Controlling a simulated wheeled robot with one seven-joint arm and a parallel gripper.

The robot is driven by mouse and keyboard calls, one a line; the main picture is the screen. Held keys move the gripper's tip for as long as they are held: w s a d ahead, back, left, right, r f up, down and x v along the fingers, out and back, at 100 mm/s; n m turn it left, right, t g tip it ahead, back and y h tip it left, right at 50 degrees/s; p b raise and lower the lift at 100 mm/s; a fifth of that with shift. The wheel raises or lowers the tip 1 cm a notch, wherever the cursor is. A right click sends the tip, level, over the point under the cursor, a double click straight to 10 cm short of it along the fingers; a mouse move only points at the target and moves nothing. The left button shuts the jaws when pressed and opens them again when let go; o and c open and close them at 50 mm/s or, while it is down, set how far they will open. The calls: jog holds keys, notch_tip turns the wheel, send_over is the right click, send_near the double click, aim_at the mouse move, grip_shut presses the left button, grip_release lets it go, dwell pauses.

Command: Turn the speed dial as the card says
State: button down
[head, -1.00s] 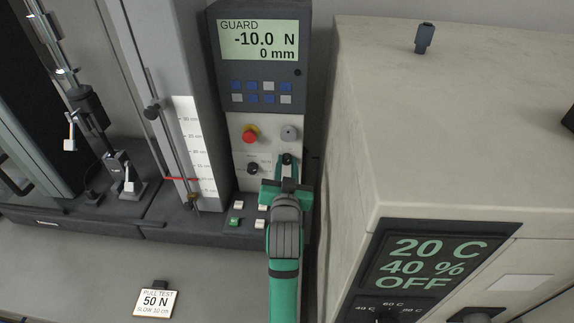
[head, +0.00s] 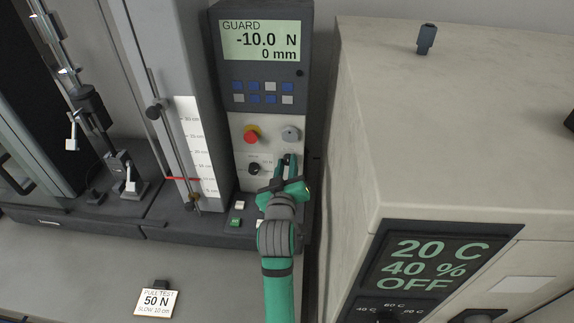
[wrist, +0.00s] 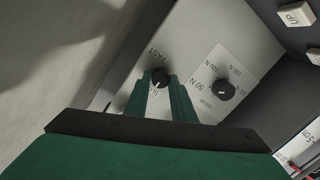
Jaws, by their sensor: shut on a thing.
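The card (head: 157,302) at lower left in the head view reads PULL TEST, 50 N, SLOW 10 cm. The speed dial (wrist: 160,77) is a black knob with a pale pointer line, between FAST and a partly hidden SLOW label in the wrist view. My gripper (wrist: 160,91) is shut on it, one green finger on each side. The pointer looks turned toward the SLOW side. In the head view, my gripper (head: 287,164) is at the control panel's right side, and its fingers mostly hide the dial.
A second black dial (wrist: 224,90) with N labels sits close beside the speed dial. A red stop button (head: 251,133) and a grey knob (head: 290,134) are above. The display (head: 260,40) reads GUARD, -10.0 N, 0 mm. A large beige cabinet (head: 440,110) stands close at right.

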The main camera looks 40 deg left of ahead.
jog(key=shift+f, duration=0.35)
jog(key=c, duration=1.5)
grip_release()
jog(key=shift+r, duration=0.15)
jog(key=v, duration=1)
jog(key=shift+s+d, duration=0.15)
jog(key=shift+s, duration=0.2)
